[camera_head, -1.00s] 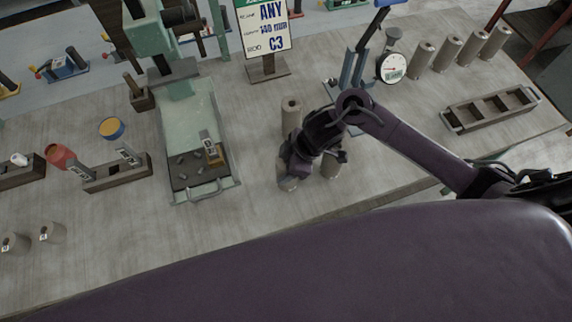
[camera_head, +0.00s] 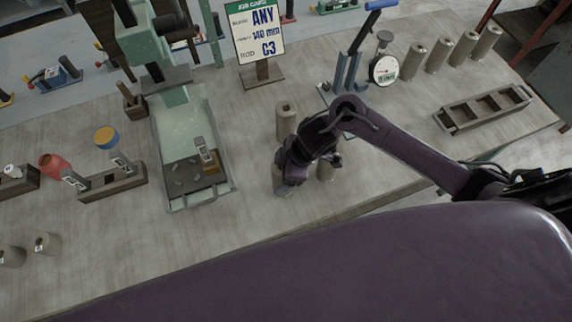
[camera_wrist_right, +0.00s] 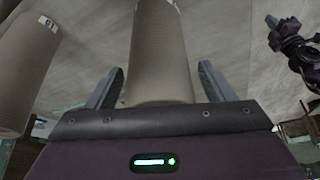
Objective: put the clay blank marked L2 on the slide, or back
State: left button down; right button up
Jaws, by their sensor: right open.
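My right gripper (camera_head: 305,165) is low over the bench among upright clay blanks. In the right wrist view its fingers (camera_wrist_right: 160,88) are open, one on each side of a grey clay blank (camera_wrist_right: 162,45); contact is unclear. Another blank (camera_wrist_right: 22,70) with a label stands to the left there. In the head view a blank (camera_head: 286,122) stands behind the gripper and another (camera_head: 326,171) beside it, partly hidden. I cannot read L2 on any blank. The pale green slide (camera_head: 183,122) lies left of the gripper. What seems to be my left gripper (camera_wrist_right: 290,42) shows in the wrist view; its jaws are unclear.
A dark tray part with scraps and a small labelled block (camera_head: 208,160) is at the slide's front. A wooden rack (camera_head: 112,183) stands left, a slotted tray (camera_head: 484,108) right. Several blanks and a dial gauge (camera_head: 384,68) stand behind.

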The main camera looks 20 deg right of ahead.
jog(key=v, duration=1.2)
jog(key=shift+s+r, duration=0.1)
